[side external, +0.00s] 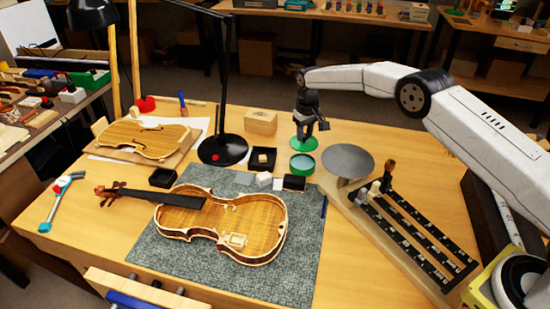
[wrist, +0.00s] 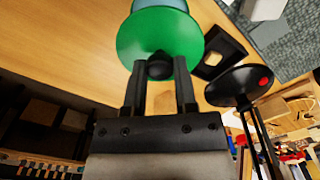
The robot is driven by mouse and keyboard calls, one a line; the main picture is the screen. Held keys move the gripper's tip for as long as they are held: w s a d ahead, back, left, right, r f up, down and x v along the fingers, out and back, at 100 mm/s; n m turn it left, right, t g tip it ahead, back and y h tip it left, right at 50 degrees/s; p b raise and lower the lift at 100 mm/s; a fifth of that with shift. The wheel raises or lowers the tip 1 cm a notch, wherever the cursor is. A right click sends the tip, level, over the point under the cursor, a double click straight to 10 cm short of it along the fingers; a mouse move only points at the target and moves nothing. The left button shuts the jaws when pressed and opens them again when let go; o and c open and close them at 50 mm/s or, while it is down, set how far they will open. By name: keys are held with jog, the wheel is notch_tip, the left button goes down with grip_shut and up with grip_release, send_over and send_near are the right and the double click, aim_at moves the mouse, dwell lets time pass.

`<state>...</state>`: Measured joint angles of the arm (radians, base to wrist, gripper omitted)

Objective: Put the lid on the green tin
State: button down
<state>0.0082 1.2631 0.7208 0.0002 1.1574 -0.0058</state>
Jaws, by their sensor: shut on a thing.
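The green lid (side external: 304,144) hangs level from my gripper (side external: 308,128), which is shut on its dark knob. In the wrist view the lid (wrist: 150,35) is a wide green disc with the black knob (wrist: 160,67) between the fingertips of my gripper (wrist: 160,66). The green tin (side external: 302,166) stands open on the bench, its pale blue-green inside showing. The lid is apart from the tin, appearing just above or behind it in the side view. In the wrist view the tin (wrist: 160,4) is mostly hidden behind the lid.
A black tray (side external: 263,160) with a small block and the black lamp base (side external: 236,150) stand left of the tin. A grey round plate (side external: 348,160) is to the right. A wooden box (side external: 261,122) is behind. The violin (side external: 222,222) lies on a grey mat in front.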

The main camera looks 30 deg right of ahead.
aim_at(304, 142)
jog(key=shift+f, duration=0.15)
jog(key=shift+f, duration=3.05)
jog(key=shift+f, duration=0.15)
dwell(0.6)
grip_release()
dwell(0.4)
jog(key=shift+r, duration=3.45)
